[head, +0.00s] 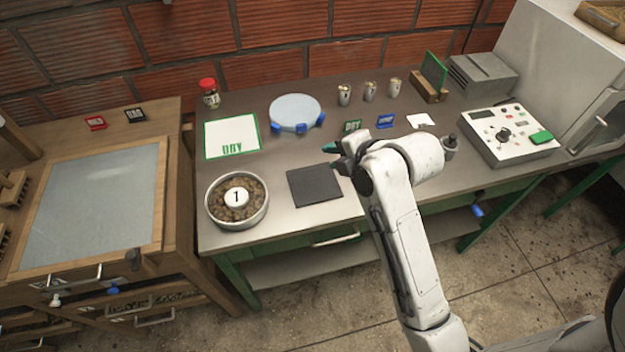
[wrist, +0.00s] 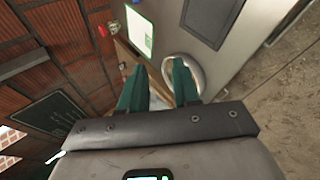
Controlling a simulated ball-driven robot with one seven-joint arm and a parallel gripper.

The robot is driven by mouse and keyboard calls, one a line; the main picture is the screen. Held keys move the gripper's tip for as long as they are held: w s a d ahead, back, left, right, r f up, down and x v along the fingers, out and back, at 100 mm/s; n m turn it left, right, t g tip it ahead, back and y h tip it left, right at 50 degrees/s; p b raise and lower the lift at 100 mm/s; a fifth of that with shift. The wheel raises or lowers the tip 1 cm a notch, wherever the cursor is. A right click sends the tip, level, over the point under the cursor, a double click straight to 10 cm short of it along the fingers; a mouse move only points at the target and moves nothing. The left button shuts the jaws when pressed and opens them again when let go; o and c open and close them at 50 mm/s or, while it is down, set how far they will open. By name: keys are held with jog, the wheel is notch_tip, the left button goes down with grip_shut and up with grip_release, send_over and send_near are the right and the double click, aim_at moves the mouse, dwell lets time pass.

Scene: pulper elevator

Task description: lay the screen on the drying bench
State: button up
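A wooden bench (head: 165,155) stands at the left, with a pale grey panel (head: 90,205) set flat in its wooden top. A round pale blue disc (head: 295,110) with blue clips lies at the back of the metal table. I cannot tell for sure which of these is the screen. My gripper (head: 334,148) is above the metal table, in front of the disc and apart from it. In the wrist view, the two teal fingers (wrist: 160,88) are spread with nothing between them. My arm hides part of the table.
The metal table (head: 265,215) holds a "DRY" sheet (head: 231,136), a bowl of brown beans (head: 232,222) marked 1, a dark square pad (head: 314,185), a red-capped jar (head: 209,94), several small metal cups (head: 369,91) and a control box (head: 506,134). A brick wall (head: 270,45) stands behind.

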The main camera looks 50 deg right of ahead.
dwell(0.3)
jog(key=s+a+f+m+g+b, duration=0.2)
jog(key=s+a+f+m+g, duration=0.2)
jog(key=s+f+m, duration=0.4)
jog(key=s+a+f+m+g+y+b, duration=0.1)
jog(key=s+a+f+m+g+b, duration=0.2)
jog(key=s+a+f+m, duration=0.4)
jog(key=s+f+m+g, duration=0.1)
jog(key=s+f+m, duration=0.1)
jog(key=s+f, duration=0.1)
jog(key=shift+s+a+f+g, duration=0.2)
jog(key=shift+s+f+g, duration=0.15)
jog(key=shift+f, duration=0.4)
